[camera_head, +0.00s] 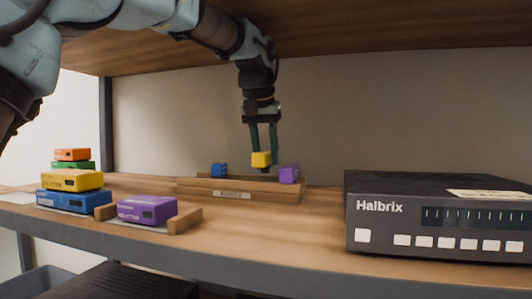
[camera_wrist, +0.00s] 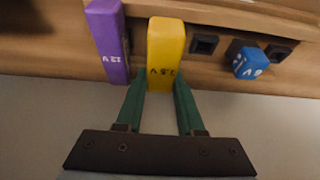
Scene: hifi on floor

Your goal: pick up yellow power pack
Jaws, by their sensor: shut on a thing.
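The yellow power pack (camera_head: 261,159) is a small block between the fingertips of my gripper (camera_head: 264,150), just above the wooden rack (camera_head: 240,194) at the back of the shelf. In the wrist view the yellow power pack (camera_wrist: 165,52) shows a dark voltage marking, partly readable. The green fingers of my gripper (camera_wrist: 160,95) are shut on its two sides. A purple pack (camera_head: 289,174) sits to its right in the head view, and a blue pack (camera_head: 219,170) to its left. The lower end of the yellow pack is close to the rack; I cannot tell if it touches.
Dark empty sockets (camera_wrist: 204,44) show in the rack. A black Halbrix unit (camera_head: 436,218) stands at the right. Larger stacked boxes, including a yellow box (camera_head: 72,181), and a purple box (camera_head: 147,210) on a wooden holder stand at the left. A shelf board is overhead.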

